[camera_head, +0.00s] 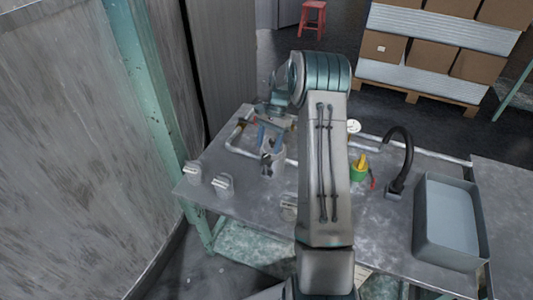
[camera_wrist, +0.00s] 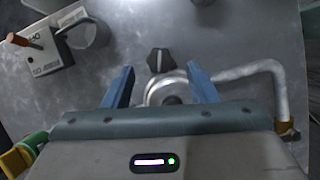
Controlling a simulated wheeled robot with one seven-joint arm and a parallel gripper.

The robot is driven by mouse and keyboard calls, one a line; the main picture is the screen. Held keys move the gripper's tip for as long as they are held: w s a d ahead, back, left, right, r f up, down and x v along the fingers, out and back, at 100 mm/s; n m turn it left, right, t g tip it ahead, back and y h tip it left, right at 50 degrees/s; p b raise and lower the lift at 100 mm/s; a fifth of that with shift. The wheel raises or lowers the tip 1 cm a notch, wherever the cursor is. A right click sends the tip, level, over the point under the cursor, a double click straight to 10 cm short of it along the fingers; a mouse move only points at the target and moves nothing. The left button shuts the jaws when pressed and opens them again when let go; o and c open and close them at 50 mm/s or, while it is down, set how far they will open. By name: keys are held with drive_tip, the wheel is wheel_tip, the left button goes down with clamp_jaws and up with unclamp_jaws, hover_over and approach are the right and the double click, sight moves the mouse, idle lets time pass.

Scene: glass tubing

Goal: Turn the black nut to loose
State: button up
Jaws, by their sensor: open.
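In the wrist view a black nut (camera_wrist: 160,60), which looks like a small dark knob, is just ahead of and between my fingertips. Pale tubing (camera_wrist: 240,72) runs from a rounded fitting below it and bends down on the right. My gripper (camera_wrist: 163,78) has its two blue fingers apart, one each side of the fitting, with nothing clamped. I cannot tell how close they are in height to the nut. In the head view my gripper (camera_head: 271,142) is over the left part of the table (camera_head: 400,205); the nut cannot be made out there.
A grey box with an orange lever (camera_wrist: 45,50) stands upper left in the wrist view, beside a clear cup (camera_wrist: 92,32). In the head view a black hose (camera_head: 403,150), a green-yellow item (camera_head: 358,172) and a grey bin (camera_head: 450,225) are to the right.

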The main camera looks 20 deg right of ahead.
sight(266, 156)
drive_tip(key=shift+x, duration=2.05)
drive_tip(key=c, duration=1)
drive_tip(key=shift+n, duration=0.3)
drive_tip(key=n+g+h, duration=0.1)
drive_tip(key=n, duration=0.2)
drive_tip(key=shift+w, duration=0.1)
drive_tip(key=shift+a+n+g+h, duration=0.1)
drive_tip(key=shift+n+g+h, duration=0.4)
drive_tip(key=shift+n, duration=1.4)
